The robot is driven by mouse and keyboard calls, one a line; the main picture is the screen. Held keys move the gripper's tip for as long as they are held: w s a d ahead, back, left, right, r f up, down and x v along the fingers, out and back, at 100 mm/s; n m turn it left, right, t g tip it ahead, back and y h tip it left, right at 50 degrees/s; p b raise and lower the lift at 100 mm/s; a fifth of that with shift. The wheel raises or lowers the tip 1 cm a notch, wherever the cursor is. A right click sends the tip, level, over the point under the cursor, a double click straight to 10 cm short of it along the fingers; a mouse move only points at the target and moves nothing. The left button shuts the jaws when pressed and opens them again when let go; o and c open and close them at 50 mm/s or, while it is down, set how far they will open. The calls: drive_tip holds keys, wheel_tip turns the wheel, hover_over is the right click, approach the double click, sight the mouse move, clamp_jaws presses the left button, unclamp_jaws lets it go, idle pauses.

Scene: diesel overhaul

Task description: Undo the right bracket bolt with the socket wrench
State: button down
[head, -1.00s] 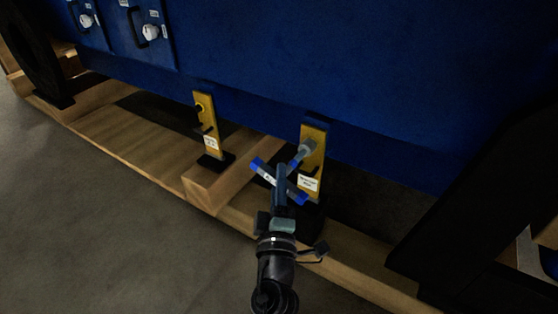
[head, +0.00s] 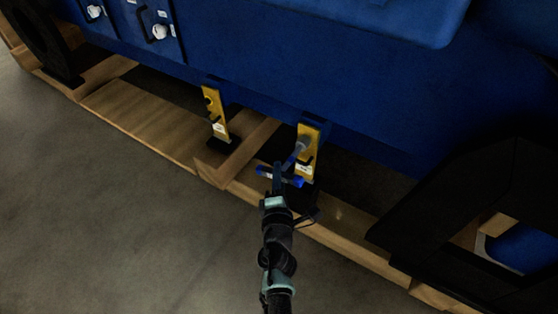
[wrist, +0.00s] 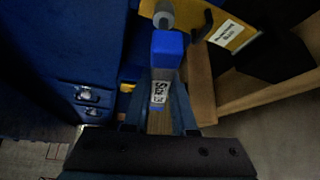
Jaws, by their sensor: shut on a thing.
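The right bracket (head: 308,160) is a yellow plate with a white label on the blue engine's lower edge; it also shows in the wrist view (wrist: 236,36). The socket wrench (head: 293,181) has a blue-ended cross handle and a grey socket (head: 303,143) at the upper part of this bracket. The bolt is hidden by the socket, and I cannot tell how fully the socket sits on it. My gripper (head: 278,183) is shut on the wrench handle.
A second yellow bracket (head: 214,108) stands to the left. The blue engine (head: 300,60) rests above a wooden pallet (head: 150,120). A black support (head: 440,220) is at the right. The grey floor in front is clear.

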drive_tip(key=r+n+g+p, duration=0.1)
drive_tip(key=n+g+p, duration=0.1)
drive_tip(key=p, duration=0.6)
drive_tip(key=shift+w+r+n+h, duration=0.1)
drive_tip(key=shift+n+h, duration=0.2)
drive_tip(key=shift+h, duration=0.1)
drive_tip(key=n+g+h+p, duration=0.1)
drive_tip(key=n+p, duration=0.1)
drive_tip(key=p, duration=0.2)
drive_tip(key=shift+p, duration=0.35)
drive_tip(key=shift+f+n+g+h+p, duration=0.3)
drive_tip(key=shift+n+g+h+p, duration=0.2)
drive_tip(key=shift+n+g+p, duration=0.25)
drive_tip(key=shift+f+n+g+h+b, duration=0.2)
drive_tip(key=shift+n+g+h+b, duration=0.15)
drive_tip(key=shift+n+g+h, duration=0.1)
drive_tip(key=shift+h, duration=0.25)
drive_tip(key=shift+n, duration=0.3)
